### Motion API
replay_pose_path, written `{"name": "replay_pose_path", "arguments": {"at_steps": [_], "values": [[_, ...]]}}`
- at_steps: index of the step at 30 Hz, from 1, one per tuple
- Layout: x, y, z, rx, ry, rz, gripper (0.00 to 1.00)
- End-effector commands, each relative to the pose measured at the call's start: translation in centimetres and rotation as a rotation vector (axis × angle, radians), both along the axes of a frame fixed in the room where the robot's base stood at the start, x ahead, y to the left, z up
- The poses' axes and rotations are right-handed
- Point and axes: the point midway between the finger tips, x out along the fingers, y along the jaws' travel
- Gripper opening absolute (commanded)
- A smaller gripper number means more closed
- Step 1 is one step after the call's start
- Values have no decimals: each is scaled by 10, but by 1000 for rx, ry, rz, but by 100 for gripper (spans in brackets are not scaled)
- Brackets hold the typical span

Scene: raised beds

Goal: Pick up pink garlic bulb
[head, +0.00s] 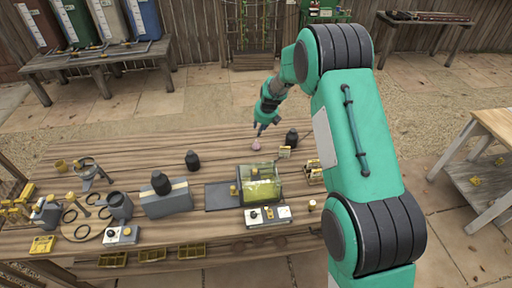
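The pink garlic bulb (256,144) is a small pink shape on the wooden table, near its back edge and right of the middle. My gripper (261,130) points down just above the bulb, at the end of my green arm that reaches in from the right. The bulb appears to be under the fingertips and resting on the table. The gripper is too small in the head view to tell how far apart its fingers are, or whether they touch the bulb.

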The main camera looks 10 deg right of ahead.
Motion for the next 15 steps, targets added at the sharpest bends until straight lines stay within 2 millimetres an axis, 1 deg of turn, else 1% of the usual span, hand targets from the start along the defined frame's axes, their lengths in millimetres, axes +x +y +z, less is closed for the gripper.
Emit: {"name": "replay_pose_path", "arguments": {"at_steps": [11, 15], "values": [[1, 0, -2, 2, 0, -5, 30], [3, 1, -7, 1, 0, -4, 30]]}}
